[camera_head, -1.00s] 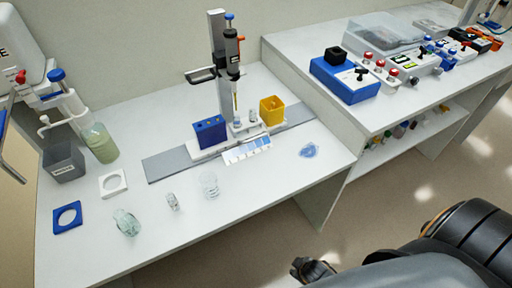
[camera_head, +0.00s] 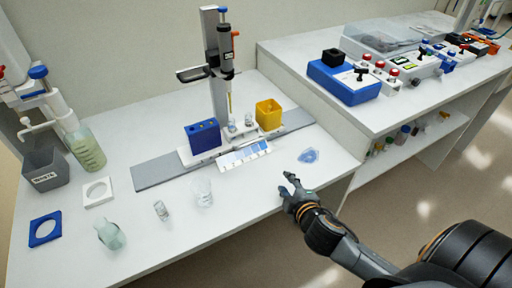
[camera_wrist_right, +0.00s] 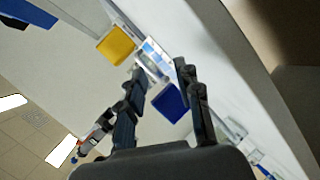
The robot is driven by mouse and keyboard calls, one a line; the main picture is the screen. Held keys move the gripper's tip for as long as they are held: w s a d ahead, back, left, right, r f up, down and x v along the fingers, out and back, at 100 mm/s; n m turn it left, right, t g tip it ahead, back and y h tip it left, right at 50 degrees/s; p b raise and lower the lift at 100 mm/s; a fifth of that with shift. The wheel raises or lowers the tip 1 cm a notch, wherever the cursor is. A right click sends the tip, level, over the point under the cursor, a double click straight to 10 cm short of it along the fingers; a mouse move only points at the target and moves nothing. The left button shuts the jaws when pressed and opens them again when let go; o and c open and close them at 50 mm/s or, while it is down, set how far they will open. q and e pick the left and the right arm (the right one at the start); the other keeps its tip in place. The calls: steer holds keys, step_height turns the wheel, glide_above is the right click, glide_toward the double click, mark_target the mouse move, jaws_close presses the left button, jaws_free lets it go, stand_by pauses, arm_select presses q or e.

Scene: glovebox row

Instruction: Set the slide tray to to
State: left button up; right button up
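The slide tray (camera_head: 205,158) is a white carriage on a grey rail (camera_head: 160,172) in the middle of the left bench. It bears a blue block (camera_head: 203,135), small clear vessels, a yellow box (camera_head: 268,114) and a sloped front strip with blue-tinted patches (camera_head: 243,155). My right gripper (camera_head: 287,184) is over the bench's front edge, to the right of and nearer than the tray, apart from it. In the right wrist view its fingers (camera_wrist_right: 160,70) are spread and empty, with the yellow box (camera_wrist_right: 116,46) and blue block (camera_wrist_right: 171,102) beyond. My left gripper is not in view.
A stand (camera_head: 217,65) with a pipette rises behind the tray. A clear blue-tinted piece (camera_head: 309,156) lies near my right gripper. A higher bench (camera_head: 300,60) is at right.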

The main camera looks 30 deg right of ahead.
mark_target(253, 143)
steer(key=w+n, duration=0.1)
steer(key=n, duration=0.1)
steer(key=w+r+n+t+y, duration=0.1)
steer(key=n, duration=0.1)
steer(key=w+r+n+t+y, duration=0.1)
steer(key=w+n, duration=0.1)
steer(key=shift+r, duration=0.15)
steer(key=shift+w+a+r+n+t+y, duration=0.15)
steer(key=shift+w+n+t+y, duration=0.15)
steer(key=shift+w+n+y, duration=0.25)
steer(key=x, duration=1.3)
steer(key=shift+w, duration=0.1)
jaws_close()
